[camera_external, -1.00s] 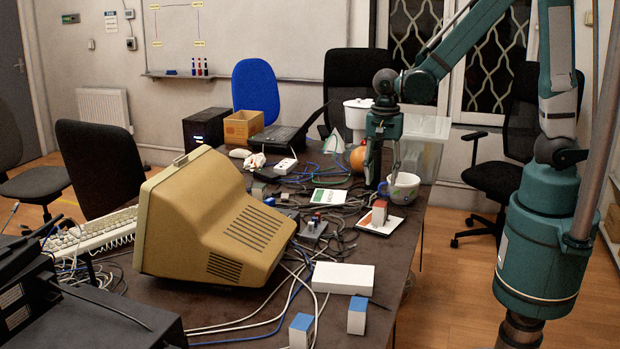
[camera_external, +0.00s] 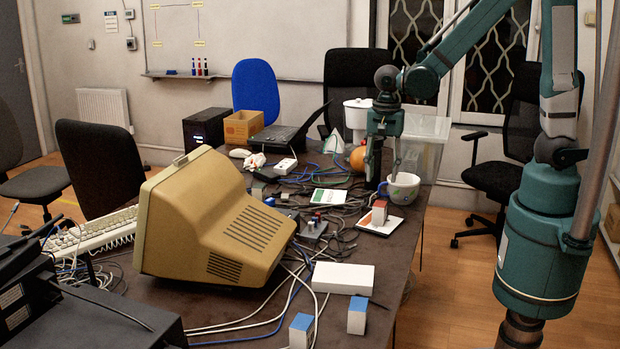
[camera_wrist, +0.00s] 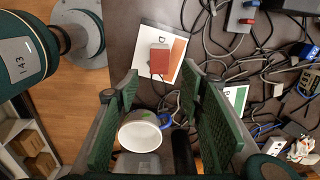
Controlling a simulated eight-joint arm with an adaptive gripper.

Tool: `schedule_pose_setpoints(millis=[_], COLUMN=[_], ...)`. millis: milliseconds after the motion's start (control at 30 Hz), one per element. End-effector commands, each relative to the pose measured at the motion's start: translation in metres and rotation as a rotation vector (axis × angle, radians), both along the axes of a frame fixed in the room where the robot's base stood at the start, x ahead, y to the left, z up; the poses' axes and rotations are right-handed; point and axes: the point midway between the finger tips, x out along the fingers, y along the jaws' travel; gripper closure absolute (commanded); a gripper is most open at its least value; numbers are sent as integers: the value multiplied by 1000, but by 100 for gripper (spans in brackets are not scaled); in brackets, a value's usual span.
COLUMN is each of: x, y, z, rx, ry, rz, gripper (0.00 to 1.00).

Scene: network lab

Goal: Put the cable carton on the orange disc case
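A small carton with a red face and a grey-white top (camera_external: 379,210) stands upright on the disc case with an orange part (camera_external: 369,228) near the table's right edge. In the wrist view the carton (camera_wrist: 160,57) sits on the case (camera_wrist: 179,47), which also shows a letter D. I cannot read a cable label on the carton. My gripper (camera_external: 384,181) is raised beyond the case, near a white mug (camera_external: 404,188). In the wrist view my gripper (camera_wrist: 160,74) has its fingers wide apart, with nothing held between them. Carton and gripper are apart.
A disc case with green (camera_external: 329,197) lies left of the orange one. Two blue-and-white cartons (camera_external: 302,330) (camera_external: 357,316) and a white box (camera_external: 342,278) stand at the front. Cables and a big beige monitor (camera_external: 218,215) crowd the table.

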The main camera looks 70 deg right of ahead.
Motion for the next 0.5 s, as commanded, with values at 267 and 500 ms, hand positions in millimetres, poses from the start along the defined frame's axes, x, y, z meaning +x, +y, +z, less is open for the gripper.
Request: schedule_pose_setpoints(millis=[267, 500], x=[-8, -20], y=[-4, -8], z=[25, 56], rx=[-2, -19], ry=[-55, -130], rz=[139, 325], gripper=[61, 61])
